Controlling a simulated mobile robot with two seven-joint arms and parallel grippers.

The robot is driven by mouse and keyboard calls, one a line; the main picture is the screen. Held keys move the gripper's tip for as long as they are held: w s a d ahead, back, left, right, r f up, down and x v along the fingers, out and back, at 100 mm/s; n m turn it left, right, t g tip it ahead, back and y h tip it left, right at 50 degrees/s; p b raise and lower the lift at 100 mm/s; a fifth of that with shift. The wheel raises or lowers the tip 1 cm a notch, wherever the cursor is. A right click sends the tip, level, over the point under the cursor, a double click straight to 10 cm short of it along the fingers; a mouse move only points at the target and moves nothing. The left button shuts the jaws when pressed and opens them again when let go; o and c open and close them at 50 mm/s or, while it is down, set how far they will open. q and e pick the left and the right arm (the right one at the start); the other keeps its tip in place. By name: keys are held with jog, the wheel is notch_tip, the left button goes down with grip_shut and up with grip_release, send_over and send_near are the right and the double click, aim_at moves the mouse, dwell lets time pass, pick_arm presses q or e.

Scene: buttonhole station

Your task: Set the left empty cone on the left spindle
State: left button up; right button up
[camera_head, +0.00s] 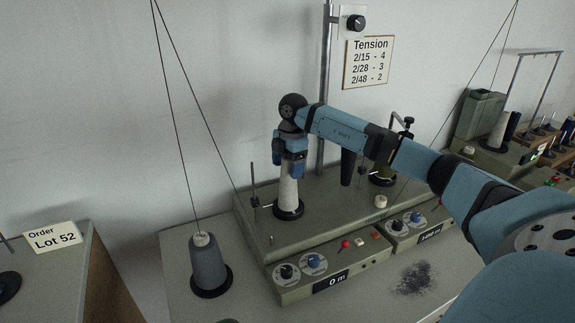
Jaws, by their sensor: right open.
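A pale, bare cone (288,193) stands upright over a round black base (288,211) at the left end of the grey-green machine. The spindle itself is hidden by the cone. Whether the fingers touch the cone cannot be told. My left gripper is not in view.
A grey yarn cone (208,264) stands on a black disc in front. Thin rods rise near the cones. Dark lint (417,278) lies on the bench.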

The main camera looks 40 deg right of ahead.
notch_tip(320, 180, up, 14)
jog(key=d, duration=0.1)
jog(key=shift+d+f, duration=0.15)
jog(key=shift+d, duration=0.2)
jog(key=shift+s+f, duration=0.1)
jog(key=shift+s, duration=0.05)
dwell(0.4)
